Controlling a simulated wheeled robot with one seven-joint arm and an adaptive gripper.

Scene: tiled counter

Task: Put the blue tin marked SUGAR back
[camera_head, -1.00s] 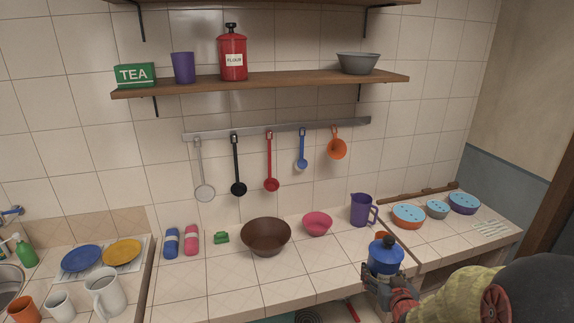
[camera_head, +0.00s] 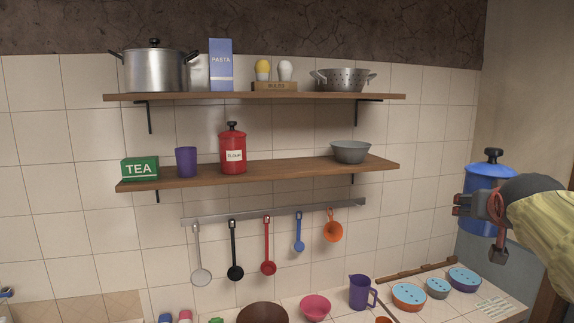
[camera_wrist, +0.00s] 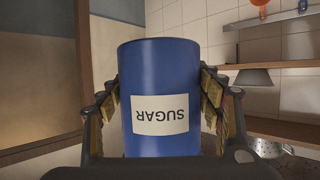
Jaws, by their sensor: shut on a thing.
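The blue tin (camera_head: 490,172) with a black knob on its lid is held up at the right of the head view, in front of the wall to the right of the shelves. In the wrist view the tin (camera_wrist: 160,75) shows upside down, with its white SUGAR label facing the camera. My gripper (camera_head: 468,205) is shut on the tin, with a finger on each side of it in the wrist view (camera_wrist: 160,100). The lower shelf (camera_head: 290,173) carries a red FLOUR tin (camera_head: 233,150), with bare board between it and a grey bowl (camera_head: 350,152).
A green TEA box (camera_head: 140,169) and a purple cup (camera_head: 186,161) stand left on the lower shelf. The upper shelf (camera_head: 300,97) holds a pot (camera_head: 155,70), a PASTA box (camera_head: 221,65) and a colander (camera_head: 343,79). Utensils hang from a rail (camera_head: 290,210) below.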

